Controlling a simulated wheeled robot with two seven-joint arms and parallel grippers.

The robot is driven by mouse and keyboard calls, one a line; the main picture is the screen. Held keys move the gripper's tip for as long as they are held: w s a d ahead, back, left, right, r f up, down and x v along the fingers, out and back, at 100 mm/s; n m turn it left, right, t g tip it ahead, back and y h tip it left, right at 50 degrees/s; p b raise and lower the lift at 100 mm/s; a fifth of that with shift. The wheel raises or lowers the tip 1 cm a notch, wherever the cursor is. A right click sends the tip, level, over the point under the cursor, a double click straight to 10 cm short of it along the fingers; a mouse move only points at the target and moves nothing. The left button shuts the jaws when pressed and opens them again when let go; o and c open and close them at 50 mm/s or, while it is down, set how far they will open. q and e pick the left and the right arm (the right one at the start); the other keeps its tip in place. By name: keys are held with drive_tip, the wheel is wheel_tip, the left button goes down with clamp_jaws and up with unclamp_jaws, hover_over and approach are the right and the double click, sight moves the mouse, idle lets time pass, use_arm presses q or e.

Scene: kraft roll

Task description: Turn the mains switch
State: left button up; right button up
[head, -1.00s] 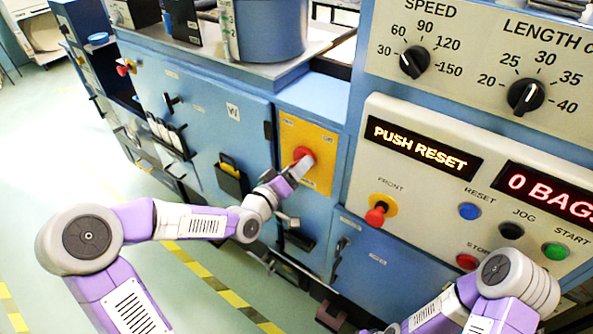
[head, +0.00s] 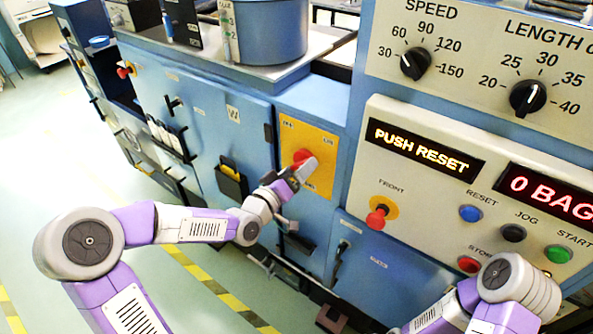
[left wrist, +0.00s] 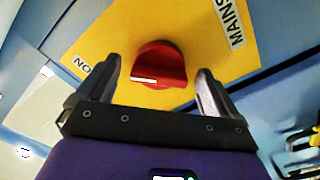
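The mains switch (head: 301,157) is a red knob on a yellow plate (head: 321,151) on the blue machine front. In the left wrist view, the knob (left wrist: 160,62) has a white mark on its near edge. An ON label (left wrist: 82,65) sits at left and a MAINS label (left wrist: 230,22) at upper right. My left gripper (head: 302,172) is at the knob. In the left wrist view, its fingers (left wrist: 158,84) are spread on either side of the knob, with visible gaps. My right arm shows at lower right in the head view; its gripper is out of frame.
A cream control panel (head: 395,152) right of the switch carries a red FRONT knob (head: 377,217), several push buttons and a display reading PUSH RESET (head: 424,149). A black holder (head: 230,181) juts from the blue door at left. Open floor (head: 40,150) lies at left.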

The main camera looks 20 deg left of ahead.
use_arm(q)
drive_tip(key=p+v, duration=0.2)
drive_tip(key=v, duration=0.5)
drive_tip(key=shift+s, duration=0.25)
drive_tip(key=shift+a, duration=0.1)
